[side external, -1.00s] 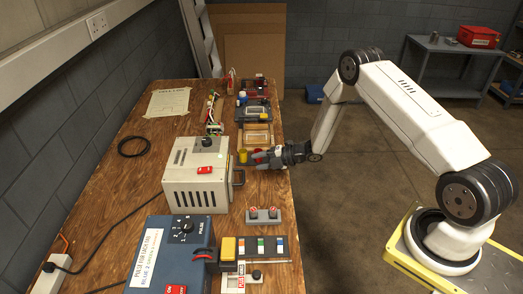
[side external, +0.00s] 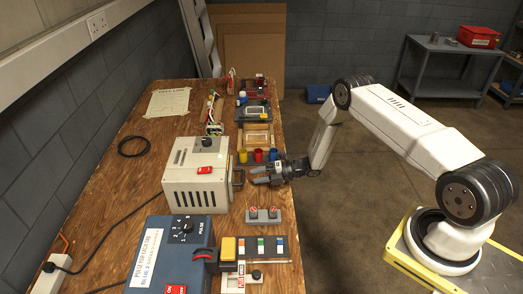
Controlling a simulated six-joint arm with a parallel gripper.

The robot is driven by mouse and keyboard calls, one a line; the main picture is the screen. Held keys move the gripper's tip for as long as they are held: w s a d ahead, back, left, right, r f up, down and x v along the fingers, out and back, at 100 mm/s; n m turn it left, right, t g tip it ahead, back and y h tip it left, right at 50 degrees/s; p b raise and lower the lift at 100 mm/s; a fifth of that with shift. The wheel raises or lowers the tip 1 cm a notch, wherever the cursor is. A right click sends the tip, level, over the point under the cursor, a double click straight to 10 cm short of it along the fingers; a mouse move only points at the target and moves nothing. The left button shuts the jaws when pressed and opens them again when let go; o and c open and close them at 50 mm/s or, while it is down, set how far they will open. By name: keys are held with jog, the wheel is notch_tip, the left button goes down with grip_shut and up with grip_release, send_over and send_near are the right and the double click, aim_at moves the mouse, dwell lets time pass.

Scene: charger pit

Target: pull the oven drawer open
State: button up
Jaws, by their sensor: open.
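The oven (side external: 196,176) is a cream box with a dark knob on top and a red switch near its front edge, standing on the wooden bench. A dark drawer handle (side external: 239,178) sticks out from its right face. My gripper (side external: 255,176) is open and points left at the handle, its fingertips close to it. I cannot tell whether the fingers touch the handle or reach around it. The drawer front is mostly hidden by the viewing angle, and the drawer looks shut.
A blue pulse box (side external: 172,254) stands at the near end of the bench.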

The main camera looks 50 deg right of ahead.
aim_at(243, 177)
jog(key=shift+x, duration=2.6)
grip_shut()
